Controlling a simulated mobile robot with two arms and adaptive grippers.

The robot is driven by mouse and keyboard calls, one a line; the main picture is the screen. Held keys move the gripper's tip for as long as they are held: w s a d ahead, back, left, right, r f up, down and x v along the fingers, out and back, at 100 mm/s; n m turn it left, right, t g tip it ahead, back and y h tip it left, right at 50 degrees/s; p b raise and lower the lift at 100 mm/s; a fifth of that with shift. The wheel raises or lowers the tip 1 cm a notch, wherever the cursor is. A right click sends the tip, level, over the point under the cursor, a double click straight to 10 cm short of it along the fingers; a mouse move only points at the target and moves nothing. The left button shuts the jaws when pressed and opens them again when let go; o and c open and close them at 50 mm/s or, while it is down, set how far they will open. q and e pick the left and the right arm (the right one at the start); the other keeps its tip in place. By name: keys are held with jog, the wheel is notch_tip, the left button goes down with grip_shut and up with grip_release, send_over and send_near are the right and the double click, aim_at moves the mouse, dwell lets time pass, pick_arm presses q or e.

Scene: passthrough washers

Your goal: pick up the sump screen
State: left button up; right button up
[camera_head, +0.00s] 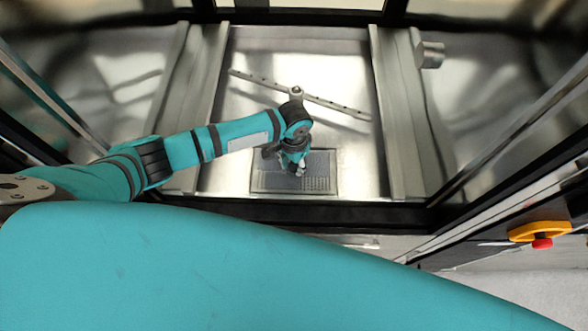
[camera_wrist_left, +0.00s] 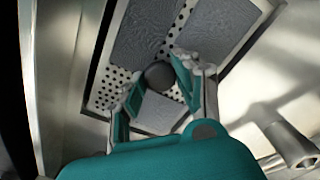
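The sump screen (camera_head: 318,178) is a grey perforated rectangular plate on the washer floor near its front edge. In the left wrist view the screen (camera_wrist_left: 205,62) shows rows of small holes, grey textured panels and a dark round knob (camera_wrist_left: 160,75) near its middle. My left gripper (camera_head: 297,172) is over the screen. In the left wrist view its two fingers (camera_wrist_left: 155,92) are spread apart, with the knob between and just beyond the fingertips. I cannot tell whether they touch it. My right gripper is not in view.
A perforated spray bar (camera_head: 335,106) with a central hub (camera_head: 297,91) lies across the chamber behind my left wrist. Steel rails (camera_head: 402,115) run along both sides. A metal cylinder (camera_head: 430,55) is at the upper right. The chamber's dark front sill (camera_head: 370,213) lies close before the screen.

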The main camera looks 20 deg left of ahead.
pick_arm(q)
grip_shut()
jog(key=shift+r, duration=0.1)
